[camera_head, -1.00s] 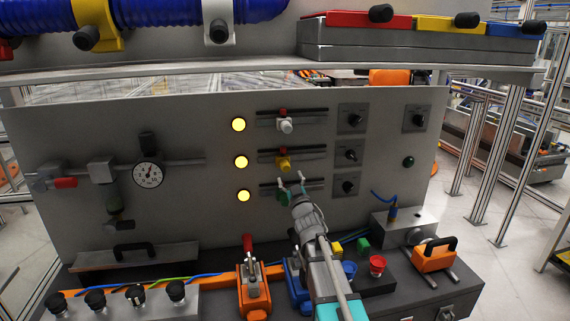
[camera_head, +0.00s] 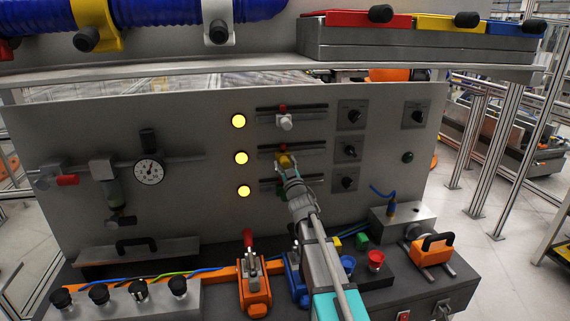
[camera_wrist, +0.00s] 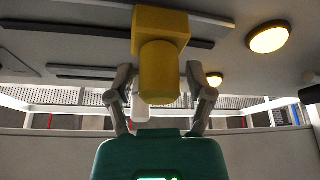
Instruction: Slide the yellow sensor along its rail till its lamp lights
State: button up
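The yellow sensor (camera_head: 284,160) sits on the middle rail (camera_head: 312,147) of the grey panel, left of the rail's middle. A small red piece (camera_head: 281,147) shows just above it. My gripper (camera_head: 286,169) is at the sensor. In the wrist view the yellow sensor (camera_wrist: 160,70) stands between my two fingers, one on each side. The fingers look slightly apart from it; contact is hard to judge. The round lamp (camera_head: 241,158) left of this rail glows yellow.
The upper rail carries a white sensor (camera_head: 285,122). The lower rail (camera_head: 270,183) is partly hidden by my gripper. Their lamps, upper (camera_head: 238,121) and lower (camera_head: 244,191), also glow. Black knobs (camera_head: 349,151) stand right of the rails.

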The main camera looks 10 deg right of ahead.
grip_shut()
jog(key=shift+d, duration=0.25)
jog(key=shift+o, duration=2)
grip_release()
jog(key=shift+a, duration=0.1)
